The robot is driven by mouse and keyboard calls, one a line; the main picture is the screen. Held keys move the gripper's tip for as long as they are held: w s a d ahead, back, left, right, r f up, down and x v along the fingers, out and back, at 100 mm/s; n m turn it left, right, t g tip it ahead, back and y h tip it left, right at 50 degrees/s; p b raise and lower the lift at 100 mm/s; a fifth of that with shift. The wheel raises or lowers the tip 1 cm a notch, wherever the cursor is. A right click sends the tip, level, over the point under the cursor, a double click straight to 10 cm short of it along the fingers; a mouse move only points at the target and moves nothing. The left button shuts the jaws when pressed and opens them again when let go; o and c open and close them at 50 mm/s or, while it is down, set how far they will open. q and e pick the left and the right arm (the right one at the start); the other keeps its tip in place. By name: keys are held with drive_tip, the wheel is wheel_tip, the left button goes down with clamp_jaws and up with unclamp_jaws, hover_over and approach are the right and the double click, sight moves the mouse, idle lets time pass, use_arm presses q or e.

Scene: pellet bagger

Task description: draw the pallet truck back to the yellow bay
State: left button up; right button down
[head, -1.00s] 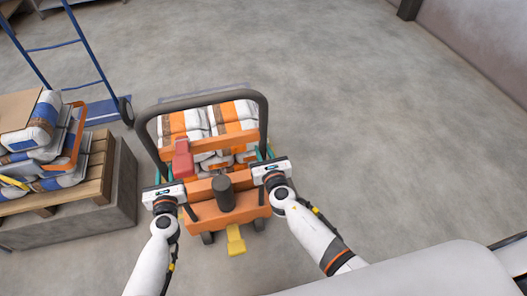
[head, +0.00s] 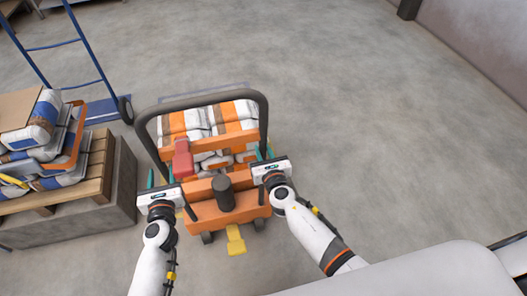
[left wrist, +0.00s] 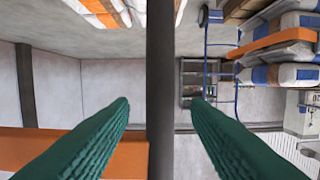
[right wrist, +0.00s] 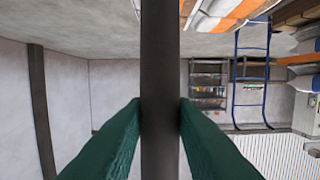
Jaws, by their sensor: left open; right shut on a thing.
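The orange pallet truck (head: 215,213) stands in front of me in the head view, with a dark looped handle (head: 206,97) and white-and-orange bags (head: 233,116) behind it. My left gripper (head: 159,177) is at the left side of the handle loop. In the left wrist view its green fingers (left wrist: 161,103) are open, with the handle bar (left wrist: 160,60) between them and gaps on both sides. My right gripper (head: 264,151) is shut on the right side of the loop. In the right wrist view its fingers (right wrist: 160,104) touch the bar (right wrist: 160,50).
A wooden pallet (head: 99,165) of stacked bags stands on a grey block (head: 122,190) close to the truck's left. A blue hand truck (head: 104,108) is behind it. Floor to the right (head: 370,140) is clear up to the wall (head: 480,40).

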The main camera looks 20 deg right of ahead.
use_arm(q)
drive_tip(key=shift+s+r, duration=1.5)
drive_tip(key=shift+r, duration=0.2)
use_arm(e)
drive_tip(key=shift+s+f, duration=0.1)
drive_tip(key=c, duration=1.2)
unclamp_jaws()
drive_tip(key=shift+c, duration=0.2)
use_arm(q)
drive_tip(key=shift+r, duration=0.1)
